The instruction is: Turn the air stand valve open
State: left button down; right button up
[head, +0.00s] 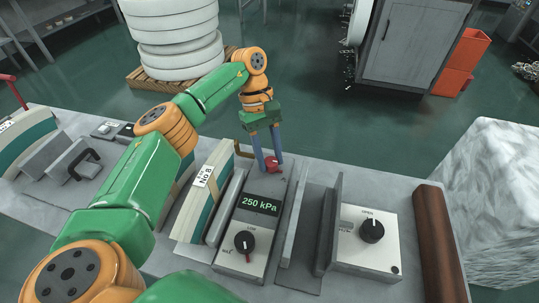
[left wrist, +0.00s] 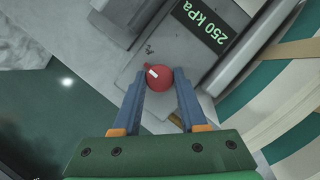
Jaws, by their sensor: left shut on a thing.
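The air stand (head: 225,258) is a grey box on the bench with a green-lit display (head: 260,204) reading 250 kPa and a black dial on its front panel. The red valve (head: 260,166) is at its far end; in the left wrist view the valve (left wrist: 158,76) is a round red knob with a small pale mark. My left gripper (head: 268,165) reaches down from behind the stand with its blue fingers on either side of the red valve, shut on it. The fingers hide part of the valve. My right gripper is not in view.
A tyre-like green and cream piece labelled No 8 (head: 203,177) leans left of the stand. Upright grey plates, a control box (head: 367,246) with a black knob and a brown roll (head: 440,245) stand to the right. White stacked rings (head: 178,52) are behind.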

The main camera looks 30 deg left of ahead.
pick_arm(q)
jog(key=shift+c, duration=2.2)
grip_release()
jog(key=p+v, duration=0.2)
jog(key=v, duration=0.5)
